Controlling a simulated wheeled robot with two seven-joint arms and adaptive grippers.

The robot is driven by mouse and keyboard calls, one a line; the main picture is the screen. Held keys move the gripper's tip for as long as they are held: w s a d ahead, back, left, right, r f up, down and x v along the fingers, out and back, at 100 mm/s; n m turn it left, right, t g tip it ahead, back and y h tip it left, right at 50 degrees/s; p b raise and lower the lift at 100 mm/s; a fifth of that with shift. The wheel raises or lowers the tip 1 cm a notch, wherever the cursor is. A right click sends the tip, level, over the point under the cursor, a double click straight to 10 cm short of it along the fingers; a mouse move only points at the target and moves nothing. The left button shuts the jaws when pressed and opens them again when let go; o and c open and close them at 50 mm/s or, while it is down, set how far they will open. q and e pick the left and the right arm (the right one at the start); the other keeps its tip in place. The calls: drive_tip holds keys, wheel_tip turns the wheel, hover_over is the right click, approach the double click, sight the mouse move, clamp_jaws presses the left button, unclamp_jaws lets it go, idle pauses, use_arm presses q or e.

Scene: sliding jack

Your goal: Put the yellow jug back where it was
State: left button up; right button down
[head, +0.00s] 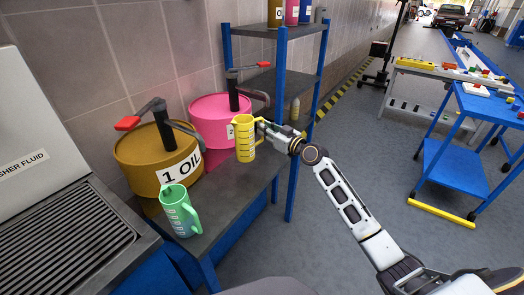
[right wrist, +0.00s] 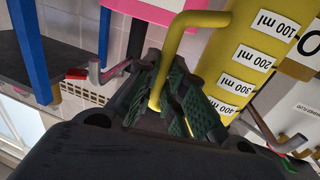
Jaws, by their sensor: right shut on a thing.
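The yellow jug (head: 245,142), with measuring marks, is upright at the front of the pink drum (head: 212,133), over the right part of the dark bench (head: 225,190). I cannot tell whether its base touches the bench. My right gripper (head: 265,131) comes from the right and is shut on its handle. In the right wrist view the dark fingers (right wrist: 178,105) close around the yellow handle, beside the marked body of the jug (right wrist: 240,60). My left gripper is not in view.
A green jug (head: 178,214) stands at the bench's front, before the gold oil drum (head: 150,163). Both drums have taps on top. A blue-framed shelf (head: 284,85) stands right behind the bench. A blue cart (head: 455,155) is at the right, with open floor between.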

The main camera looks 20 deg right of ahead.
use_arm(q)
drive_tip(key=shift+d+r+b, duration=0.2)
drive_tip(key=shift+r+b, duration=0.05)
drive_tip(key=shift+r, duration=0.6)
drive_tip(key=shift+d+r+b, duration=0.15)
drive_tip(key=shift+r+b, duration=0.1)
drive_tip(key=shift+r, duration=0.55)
use_arm(e)
drive_tip(key=shift+f, duration=1.8)
use_arm(q)
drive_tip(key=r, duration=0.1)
drive_tip(key=b, duration=0.1)
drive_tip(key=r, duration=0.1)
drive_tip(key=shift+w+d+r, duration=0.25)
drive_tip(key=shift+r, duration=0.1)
use_arm(e)
wheel_tip(320, 180, down, 4)
drive_tip(key=shift+f, duration=0.1)
use_arm(q)
drive_tip(key=shift+b, duration=0.35)
